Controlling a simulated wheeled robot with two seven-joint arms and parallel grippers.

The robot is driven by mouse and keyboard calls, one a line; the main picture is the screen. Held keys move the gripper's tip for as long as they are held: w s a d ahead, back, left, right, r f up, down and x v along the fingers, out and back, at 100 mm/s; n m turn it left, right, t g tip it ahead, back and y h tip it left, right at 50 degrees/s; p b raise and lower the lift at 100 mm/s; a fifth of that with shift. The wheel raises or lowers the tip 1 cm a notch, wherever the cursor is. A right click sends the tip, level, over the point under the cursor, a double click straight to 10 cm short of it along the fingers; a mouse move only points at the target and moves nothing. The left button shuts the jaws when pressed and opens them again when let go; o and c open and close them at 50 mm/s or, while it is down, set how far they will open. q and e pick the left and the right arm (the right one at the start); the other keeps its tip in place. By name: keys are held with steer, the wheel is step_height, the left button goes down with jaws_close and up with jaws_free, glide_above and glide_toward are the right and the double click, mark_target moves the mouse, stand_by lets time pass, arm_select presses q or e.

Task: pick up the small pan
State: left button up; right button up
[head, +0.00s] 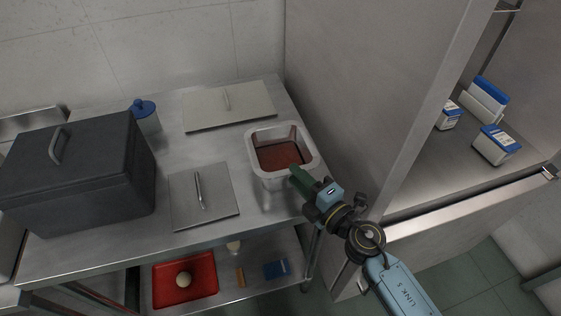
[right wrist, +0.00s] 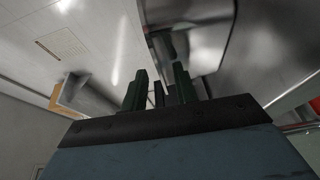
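The small pan (head: 258,136) is a deep, light metal pan with a wide rim and a reddish-brown content. It stands on the right part of the steel table in the head view. My right gripper (head: 294,170) is at its near right rim corner, fingers pointing toward the pan. In the right wrist view the two dark green fingers (right wrist: 159,86) are apart, and shiny metal that looks like the pan wall (right wrist: 190,30) is just beyond them. I cannot tell whether they touch the rim. My left gripper is not in view.
The steel table (head: 158,172) also holds a dark lidded box (head: 85,165), a blue-topped container (head: 145,112) and two flat metal lids (head: 230,105), (head: 218,200). A red tray (head: 200,287) lies on the shelf below. A tall cabinet wall (head: 350,90) rises close to the pan's right.

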steer(key=shift+c, duration=0.3)
jaws_close()
stand_by(1.1)
steer(key=shift+w+r, duration=0.1)
steer(key=shift+r, duration=0.05)
